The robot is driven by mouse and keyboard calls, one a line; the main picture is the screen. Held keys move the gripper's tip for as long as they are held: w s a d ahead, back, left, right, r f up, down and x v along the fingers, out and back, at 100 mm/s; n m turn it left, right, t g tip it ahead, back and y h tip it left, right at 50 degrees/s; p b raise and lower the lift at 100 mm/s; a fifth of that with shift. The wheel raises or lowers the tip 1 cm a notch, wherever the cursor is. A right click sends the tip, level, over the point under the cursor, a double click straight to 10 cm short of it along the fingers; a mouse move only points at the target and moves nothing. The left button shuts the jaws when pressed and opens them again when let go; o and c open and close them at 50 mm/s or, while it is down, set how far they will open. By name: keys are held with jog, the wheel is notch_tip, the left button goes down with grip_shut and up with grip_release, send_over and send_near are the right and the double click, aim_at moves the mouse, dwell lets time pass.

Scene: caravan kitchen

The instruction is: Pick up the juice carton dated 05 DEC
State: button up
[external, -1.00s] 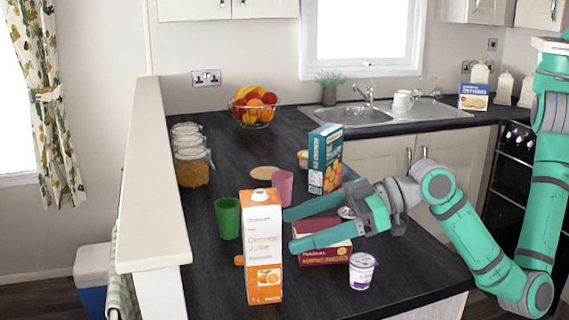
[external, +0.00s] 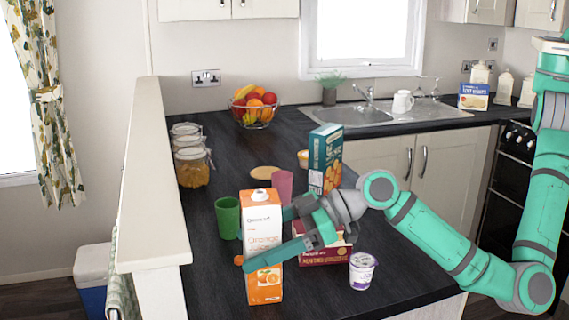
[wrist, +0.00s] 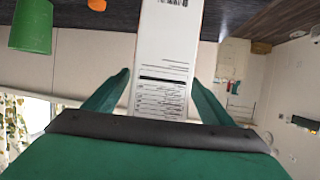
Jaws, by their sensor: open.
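A tall white and orange juice carton (external: 261,216) stands upright near the front of the dark counter. My gripper (external: 264,238) is open around it, with one finger crossing in front of the carton and the other behind it. In the wrist view, the carton's white side (wrist: 162,62) with a barcode and a printed panel lies between the two spread fingers of my gripper (wrist: 158,92). A gap shows at the left finger, and a smaller one at the right. No date is legible on the carton.
A green cup (external: 228,218) and a pink cup (external: 282,184) stand behind the carton. A dark red box (external: 325,257), a yogurt pot (external: 361,271) and a tall teal box (external: 325,160) are to the right. A small orange item (external: 238,260) lies left of the carton.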

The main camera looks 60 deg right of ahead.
jog(key=x, duration=0.3)
jog(key=c, duration=1.4)
jog(key=shift+r, duration=0.2)
